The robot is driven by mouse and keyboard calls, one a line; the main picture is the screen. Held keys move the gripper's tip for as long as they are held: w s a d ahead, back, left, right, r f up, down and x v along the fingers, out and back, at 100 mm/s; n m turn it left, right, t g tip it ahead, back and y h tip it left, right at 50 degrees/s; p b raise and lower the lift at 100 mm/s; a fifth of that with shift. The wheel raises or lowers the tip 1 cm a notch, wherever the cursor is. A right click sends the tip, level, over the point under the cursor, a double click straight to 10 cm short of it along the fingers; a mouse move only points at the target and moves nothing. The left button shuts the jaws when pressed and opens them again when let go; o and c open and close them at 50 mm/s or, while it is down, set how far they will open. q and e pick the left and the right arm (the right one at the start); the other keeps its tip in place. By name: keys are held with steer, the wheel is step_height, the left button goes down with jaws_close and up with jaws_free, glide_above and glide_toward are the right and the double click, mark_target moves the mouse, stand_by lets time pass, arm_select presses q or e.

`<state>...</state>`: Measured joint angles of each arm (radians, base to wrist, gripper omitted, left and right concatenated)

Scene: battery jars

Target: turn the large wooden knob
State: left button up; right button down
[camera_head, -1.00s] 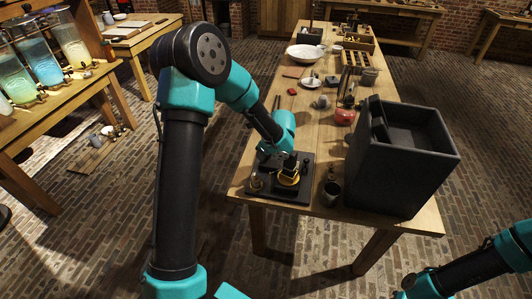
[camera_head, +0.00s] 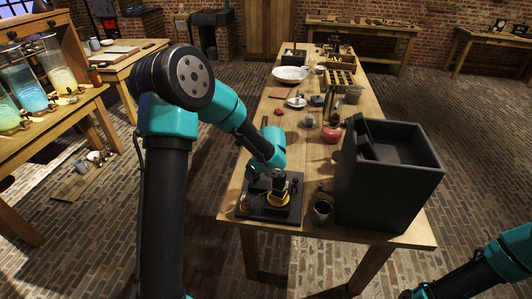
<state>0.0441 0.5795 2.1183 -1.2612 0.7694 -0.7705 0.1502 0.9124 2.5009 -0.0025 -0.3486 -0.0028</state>
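A black instrument board (camera_head: 293,215) lies at the near left corner of the long wooden table. On it a yellow, brass-looking round part (camera_head: 285,199) sits below a dark upright piece. A small brownish round part (camera_head: 246,206) is at the board's left side. I cannot tell for sure which part is the large wooden knob. My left arm reaches down from the left, and my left gripper (camera_head: 263,180) is low over the board, close to the dark piece. Its fingers are too small and dark to tell open from shut. My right arm is at the lower right; its gripper is out of frame.
A large dark open box (camera_head: 385,195) stands right of the board. A small dark cup (camera_head: 321,212) is between them. A red round pot (camera_head: 332,134), a white bowl (camera_head: 290,74) and small items lie farther back. Glass jars (camera_head: 58,64) stand on the left bench.

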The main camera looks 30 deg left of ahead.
arm_select(q)
steer(key=v, duration=1.5)
steer(key=shift+f, duration=0.1)
